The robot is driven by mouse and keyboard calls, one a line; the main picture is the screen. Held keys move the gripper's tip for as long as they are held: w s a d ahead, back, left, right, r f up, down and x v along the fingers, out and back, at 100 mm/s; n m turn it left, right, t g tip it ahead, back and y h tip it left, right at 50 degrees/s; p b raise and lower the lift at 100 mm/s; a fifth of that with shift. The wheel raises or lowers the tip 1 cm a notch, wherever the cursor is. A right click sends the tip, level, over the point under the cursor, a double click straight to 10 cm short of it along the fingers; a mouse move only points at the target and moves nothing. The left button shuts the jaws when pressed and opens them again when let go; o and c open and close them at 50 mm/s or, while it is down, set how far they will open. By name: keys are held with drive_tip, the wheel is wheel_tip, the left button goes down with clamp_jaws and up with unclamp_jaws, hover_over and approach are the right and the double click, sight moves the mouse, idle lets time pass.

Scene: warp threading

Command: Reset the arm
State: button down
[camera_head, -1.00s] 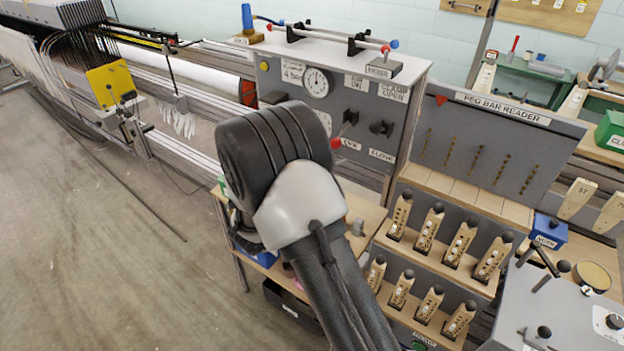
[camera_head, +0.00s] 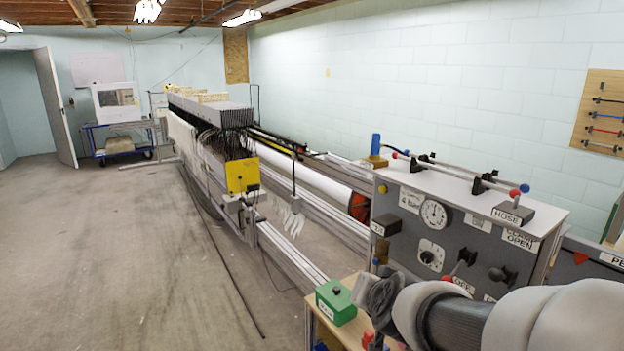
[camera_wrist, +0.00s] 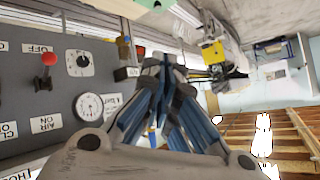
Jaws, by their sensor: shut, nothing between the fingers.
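My gripper (camera_wrist: 165,72) shows in the wrist view with its blue-sided fingers drawn together at the tips and nothing between them. In the head view my arm reaches in from the lower right corner, in front of the grey control panel (camera_head: 398,242). The end of the arm is low in that view, and its fingertips cannot be made out there. The wrist picture is rolled, with the wooden ceiling at lower right and the panel (camera_wrist: 38,105) at left.
A green box (camera_head: 336,302) stands on a wooden bench just left of my arm. The panel carries a gauge (camera_head: 433,213) and a red-knobbed lever (camera_head: 467,256). The long loom with a yellow block (camera_head: 242,175) runs back from there. Open floor (camera_head: 120,255) lies at left.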

drive_tip(key=s+d+f+n+g, duration=0.1)
drive_tip(key=s+d+n+g, duration=0.1)
drive_tip(key=s, duration=1.2)
drive_tip(key=s+d+f+n+g, duration=0.1)
drive_tip(key=s+g, duration=0.3)
drive_tip(key=s, duration=1)
drive_tip(key=shift+s+d+n+h, duration=0.3)
drive_tip(key=shift+s+d+n, duration=0.1)
drive_tip(key=shift+n, duration=0.4)
drive_tip(key=shift+w, duration=0.1)
